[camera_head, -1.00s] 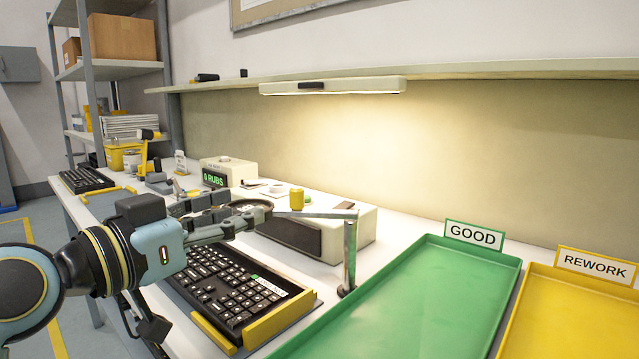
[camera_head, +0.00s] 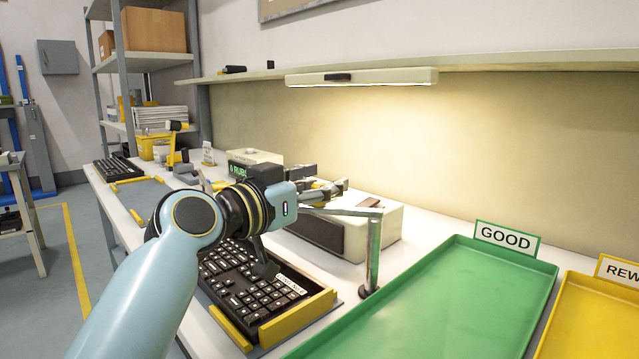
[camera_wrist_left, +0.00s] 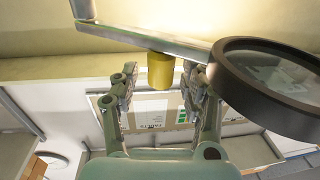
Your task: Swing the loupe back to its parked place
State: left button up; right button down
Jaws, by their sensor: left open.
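A yellow knob (camera_wrist_left: 160,70) hangs from the loupe arm in the left wrist view. My left gripper (camera_head: 322,184) is open, with its fingers on either side of the knob. I cannot tell whether either finger touches it. My right gripper is out of view.
A green GOOD tray (camera_head: 450,285) and a yellow REWORK tray (camera_head: 590,320) lie right of the post. A beige box with a dark front (camera_head: 385,225) stands behind the loupe arm. A lamp (camera_head: 362,77) hangs under the shelf above.

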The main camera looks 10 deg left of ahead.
pick_arm(q)
grip_shut()
dwell(0.3)
jog(key=shift+w+d+f, duration=0.1)
jog(key=shift+f, duration=0.1)
dwell(0.4)
